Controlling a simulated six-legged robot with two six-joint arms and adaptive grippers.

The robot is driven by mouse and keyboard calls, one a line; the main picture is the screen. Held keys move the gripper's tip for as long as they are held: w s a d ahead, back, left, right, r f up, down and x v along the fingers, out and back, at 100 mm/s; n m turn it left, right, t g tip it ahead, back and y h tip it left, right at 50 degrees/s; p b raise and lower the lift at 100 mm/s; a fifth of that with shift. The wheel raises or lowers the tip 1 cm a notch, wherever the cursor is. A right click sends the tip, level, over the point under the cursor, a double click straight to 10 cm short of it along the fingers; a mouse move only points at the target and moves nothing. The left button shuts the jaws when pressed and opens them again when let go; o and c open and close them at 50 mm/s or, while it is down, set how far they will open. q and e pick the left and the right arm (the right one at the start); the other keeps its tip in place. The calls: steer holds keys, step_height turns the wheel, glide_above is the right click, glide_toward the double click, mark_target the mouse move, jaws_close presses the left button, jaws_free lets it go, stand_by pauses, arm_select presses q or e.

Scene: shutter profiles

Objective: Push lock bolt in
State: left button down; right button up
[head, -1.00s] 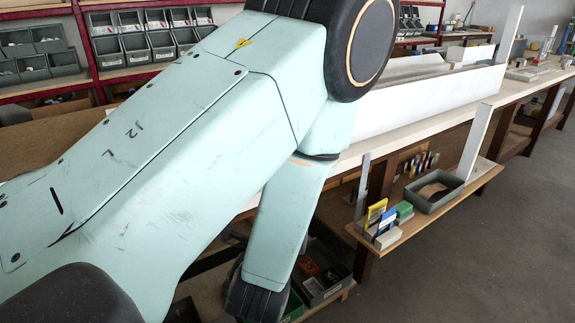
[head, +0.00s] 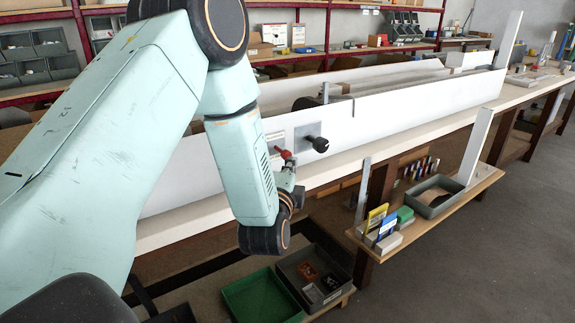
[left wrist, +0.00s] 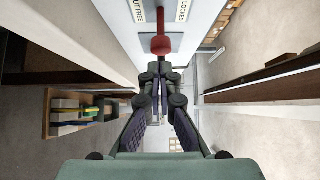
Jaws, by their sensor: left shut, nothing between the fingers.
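The lock bolt shows as a red knob (head: 285,155) on the front face of the long white profile (head: 385,125). It also shows in the left wrist view as a red knob (left wrist: 161,45) on a grey plate, between two printed labels. My left gripper (head: 287,175) is at the front of the profile, close to the red knob and partly hidden by my wrist. In the left wrist view its fingertips (left wrist: 160,73) are together and empty, just short of the knob. I cannot tell whether they touch it. My right gripper is not in view.
A black knob (head: 318,143) on a metal plate sticks out right of the red one. Below are a green bin (head: 262,298), a grey bin (head: 318,292) and a low shelf (head: 410,232) with small parts and a grey tray (head: 437,212). The floor at right is clear.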

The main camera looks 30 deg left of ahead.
mark_target(283, 156)
arm_select(q)
steer(key=shift+w+a+r, duration=0.2)
steer(key=shift+a, duration=0.1)
steer(key=shift+w+a+f, duration=0.1)
steer(key=shift+a+f, duration=0.05)
steer(key=shift+a, duration=0.1)
steer(key=shift+w+a+p, duration=0.25)
steer(key=shift+a+p, duration=0.35)
steer(key=shift+a, duration=0.1)
steer(key=shift+w+a+p, duration=0.25)
steer(key=shift+a+p, duration=0.35)
steer(key=shift+a, duration=0.05)
steer(key=shift+d+r, duration=0.1)
steer(key=shift+r, duration=0.1)
